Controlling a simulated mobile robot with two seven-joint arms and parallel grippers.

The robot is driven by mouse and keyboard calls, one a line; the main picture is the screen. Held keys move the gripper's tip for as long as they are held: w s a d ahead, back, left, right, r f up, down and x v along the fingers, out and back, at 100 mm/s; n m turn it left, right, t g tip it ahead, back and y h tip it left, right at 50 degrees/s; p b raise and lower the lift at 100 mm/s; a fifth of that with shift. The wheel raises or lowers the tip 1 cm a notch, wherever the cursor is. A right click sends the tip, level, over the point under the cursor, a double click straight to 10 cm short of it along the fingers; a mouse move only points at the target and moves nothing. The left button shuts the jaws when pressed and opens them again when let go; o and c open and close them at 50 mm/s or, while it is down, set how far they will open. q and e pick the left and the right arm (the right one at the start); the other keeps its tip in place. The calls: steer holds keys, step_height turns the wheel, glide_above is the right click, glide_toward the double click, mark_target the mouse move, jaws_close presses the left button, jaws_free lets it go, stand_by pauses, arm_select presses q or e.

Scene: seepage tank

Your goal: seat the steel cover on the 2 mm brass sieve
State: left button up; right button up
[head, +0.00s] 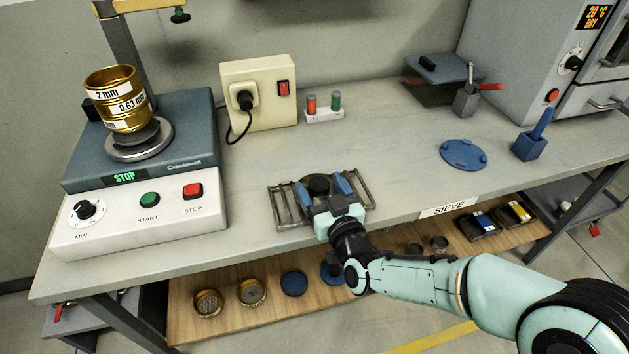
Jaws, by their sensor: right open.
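The 2 mm brass sieve (108,77) is the top one of a brass stack on the shaker at the left. Its top looks open, with no cover on it. My right gripper (321,187) is over a wire rack (280,207) near the bench's front edge. Its blue-padded fingers are apart, one on each side of a dark round knob-like piece (318,184). This may be part of the steel cover, but the gripper hides most of what lies below. I cannot tell whether the fingers touch it. My left gripper is not in view.
The shaker (190,119) with an upright post fills the bench's left end. A socket box (258,92), a small bottle stand (324,115), a blue disc (463,153) and a blue brush holder (529,147) stand farther back or right. The bench middle is clear.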

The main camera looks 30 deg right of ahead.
steer(key=shift+s+a+r, duration=0.1)
steer(key=shift+s+r, duration=0.05)
steer(key=shift+s, duration=0.15)
steer(key=shift+c, duration=0.6)
steer(key=c, duration=1)
steer(key=shift+c, duration=0.7)
